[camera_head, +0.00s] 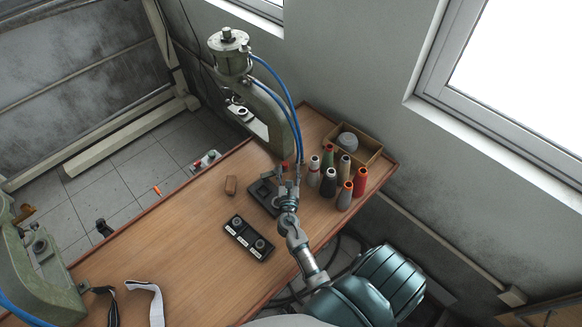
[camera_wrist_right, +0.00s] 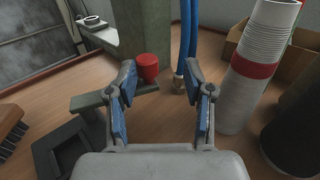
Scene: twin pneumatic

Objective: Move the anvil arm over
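The grey-green pneumatic press (camera_head: 275,125) stands at the back of the wooden table, with a cylinder on top and blue hoses. A lower arm with a round pad, which looks like the anvil arm (camera_head: 240,112), projects at its left; its end also shows at the upper left of the right wrist view (camera_wrist_right: 92,22). A red knob (camera_wrist_right: 148,67) sits low by the press column. My right gripper (camera_wrist_right: 163,95) is open, with nothing between its fingers, in front of the knob and column. It also shows in the head view (camera_head: 288,190). My left gripper is not in view.
Several thread cones (camera_head: 328,184) and a wooden box (camera_head: 367,147) stand right of my right gripper. A black tray (camera_head: 262,197), a two-dial black block (camera_head: 248,239) and a brush (camera_head: 231,185) lie nearby. A second press (camera_head: 35,280) stands at left.

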